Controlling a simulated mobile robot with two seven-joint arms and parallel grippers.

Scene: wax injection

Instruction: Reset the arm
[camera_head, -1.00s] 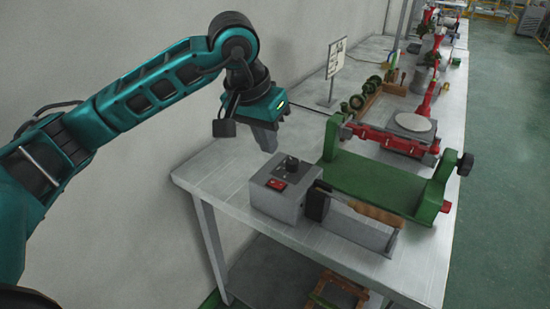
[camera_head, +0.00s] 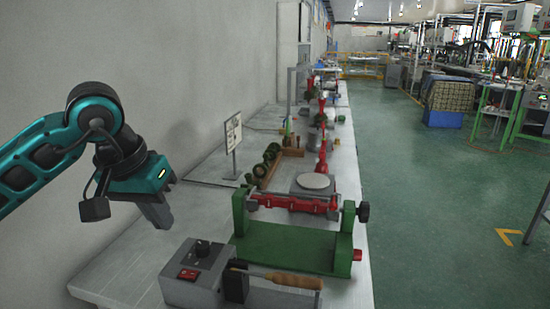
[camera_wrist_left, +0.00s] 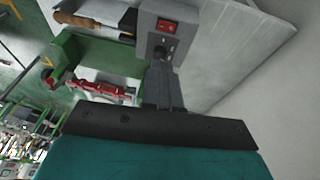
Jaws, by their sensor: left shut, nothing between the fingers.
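My left gripper (camera_head: 158,214) hangs over the left side of the white table, tilted downward. Its fingers are shut and empty. It is up and to the left of the grey control box (camera_head: 193,272) with a red switch, and apart from it. In the left wrist view the fingers (camera_wrist_left: 163,84) show below the same grey box (camera_wrist_left: 167,30). My right gripper is not in view.
A green stand with a red clamp (camera_head: 290,247) is right of the box. A wooden-handled tool (camera_head: 294,280) lies beside the box. A sign (camera_head: 233,134), rollers in a wooden rack and a round plate (camera_head: 313,181) stand farther back.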

